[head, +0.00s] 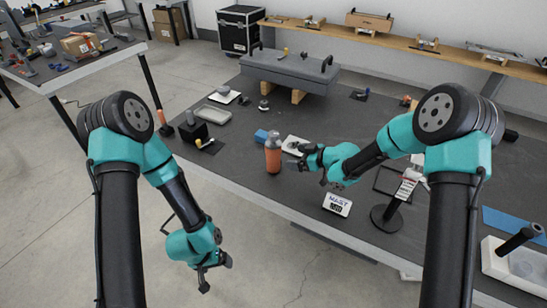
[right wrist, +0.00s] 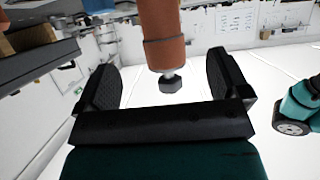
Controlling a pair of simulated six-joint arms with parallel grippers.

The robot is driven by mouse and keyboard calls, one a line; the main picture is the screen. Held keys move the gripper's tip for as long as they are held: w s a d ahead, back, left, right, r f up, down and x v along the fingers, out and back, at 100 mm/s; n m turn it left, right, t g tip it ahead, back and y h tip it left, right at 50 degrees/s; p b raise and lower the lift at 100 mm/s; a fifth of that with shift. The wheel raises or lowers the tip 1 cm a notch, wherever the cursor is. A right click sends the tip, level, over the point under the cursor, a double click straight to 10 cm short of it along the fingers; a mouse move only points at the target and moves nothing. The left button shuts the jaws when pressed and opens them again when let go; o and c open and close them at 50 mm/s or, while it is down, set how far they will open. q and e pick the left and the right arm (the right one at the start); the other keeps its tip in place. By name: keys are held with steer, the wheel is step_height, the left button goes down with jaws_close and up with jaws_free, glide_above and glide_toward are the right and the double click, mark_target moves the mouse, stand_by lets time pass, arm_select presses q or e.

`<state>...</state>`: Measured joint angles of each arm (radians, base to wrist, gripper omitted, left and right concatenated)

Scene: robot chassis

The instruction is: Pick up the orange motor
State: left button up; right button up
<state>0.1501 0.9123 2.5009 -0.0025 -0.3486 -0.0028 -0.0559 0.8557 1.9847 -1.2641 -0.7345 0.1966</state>
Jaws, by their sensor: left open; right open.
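The orange motor (head: 272,158) stands upright on the dark workbench (head: 245,178) near its front edge. It is a cylinder with a darker band and a grey top. My right gripper (head: 294,157) is open just to the right of the motor, pointing at it. In the right wrist view the motor (right wrist: 164,30) shows between and beyond the two open fingers (right wrist: 162,72), with its grey shaft and dark nut toward the palm; no finger visibly grips it. My left gripper (head: 213,276) is open, empty and low in front of the bench, over the floor.
A blue block (head: 261,136) and a white item (head: 294,144) lie close behind the motor. A white MAST sign (head: 337,204) and a round-based stand (head: 386,219) are to the right. A black box (head: 194,132) and a grey tray (head: 213,114) are to the left.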

mark_target(275, 154)
steer(key=shift+x, duration=2.25)
steer(key=shift+r+x, duration=0.15)
steer(key=shift+x, duration=1.15)
steer(key=shift+r+x, duration=0.1)
steer(key=shift+x, duration=1.2)
steer(key=shift+a, duration=0.15)
steer(key=shift+w, duration=0.1)
steer(key=c, duration=1.4)
steer(key=shift+r, duration=0.1)
